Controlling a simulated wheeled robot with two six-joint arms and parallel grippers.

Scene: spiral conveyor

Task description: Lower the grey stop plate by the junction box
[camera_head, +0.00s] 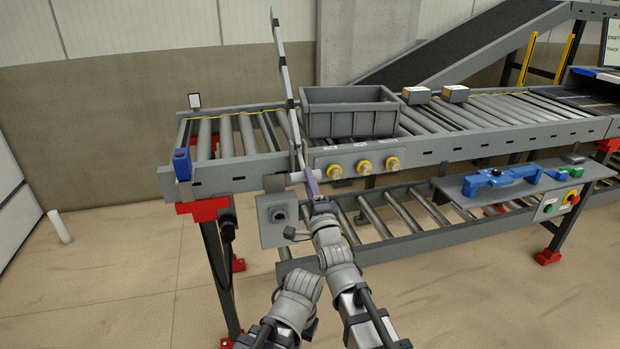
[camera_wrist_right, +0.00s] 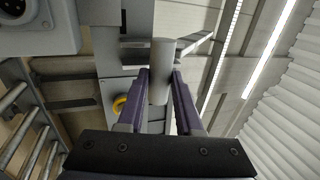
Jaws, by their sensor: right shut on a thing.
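The grey stop plate (camera_head: 284,75) stands upright across the conveyor, seen nearly edge-on, just left of the grey crate. The grey junction box (camera_head: 266,230), with a round dark socket, hangs below the conveyor's front rail and also shows at the upper left of the right wrist view (camera_wrist_right: 62,42). My right gripper (camera_head: 308,176) is at the plate's lower front end, above and right of the box. In the wrist view its purple fingers (camera_wrist_right: 160,88) are shut on a light grey round handle (camera_wrist_right: 162,60).
The grey crate (camera_head: 349,120) stands on the rollers beside the plate, with two small cartons (camera_head: 416,95) farther right. Yellow-ringed knobs (camera_head: 364,167) sit on the front rail. A blue tool (camera_head: 500,178) lies on the right-hand shelf. Rollers left of the plate are clear.

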